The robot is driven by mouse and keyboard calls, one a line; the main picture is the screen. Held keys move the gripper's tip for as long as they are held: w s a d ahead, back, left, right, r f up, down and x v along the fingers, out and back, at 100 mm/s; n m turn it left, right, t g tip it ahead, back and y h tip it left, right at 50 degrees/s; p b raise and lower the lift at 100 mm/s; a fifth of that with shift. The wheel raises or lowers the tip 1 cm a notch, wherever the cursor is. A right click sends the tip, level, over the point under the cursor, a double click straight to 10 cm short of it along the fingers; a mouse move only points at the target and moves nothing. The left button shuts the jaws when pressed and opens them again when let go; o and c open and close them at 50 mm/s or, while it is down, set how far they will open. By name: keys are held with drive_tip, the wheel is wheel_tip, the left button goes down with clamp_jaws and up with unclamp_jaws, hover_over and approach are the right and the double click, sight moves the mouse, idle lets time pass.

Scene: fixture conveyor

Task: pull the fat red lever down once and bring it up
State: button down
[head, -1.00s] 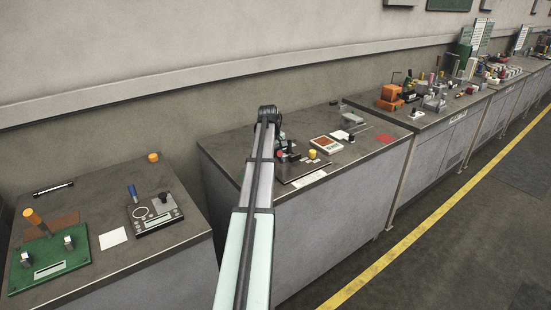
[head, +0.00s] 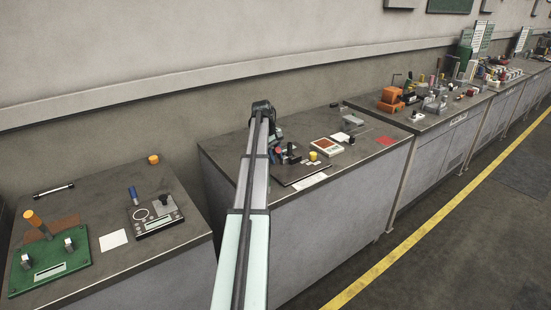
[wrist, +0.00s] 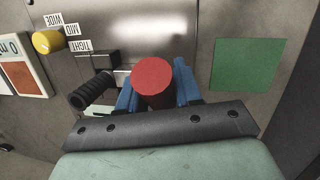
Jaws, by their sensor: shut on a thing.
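The fat red lever (wrist: 153,77) shows its round red end in the wrist view, between the two blue fingers of my gripper (wrist: 156,88). My gripper is shut on it, one finger on each side. The lever's lower part and pivot are hidden behind the fingers and red end. In the head view only a small bit of red (head: 278,150) shows beside my arm on the middle bench, and my gripper is mostly hidden there.
A black ribbed handle (wrist: 92,93) stands close left of my gripper. A yellow knob (wrist: 47,42) sits by WIDE, MID and TIGHT labels. A device with a brown panel (head: 327,146) stands to the right in the head view. A green square (wrist: 245,63) lies flat on the right.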

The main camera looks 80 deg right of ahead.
drive_tip(key=c, duration=0.8)
unclamp_jaws()
drive_tip(key=shift+c, duration=0.2)
drive_tip(key=v, duration=1.3)
drive_tip(key=shift+w+r, duration=0.2)
drive_tip(key=shift+r, duration=0.2)
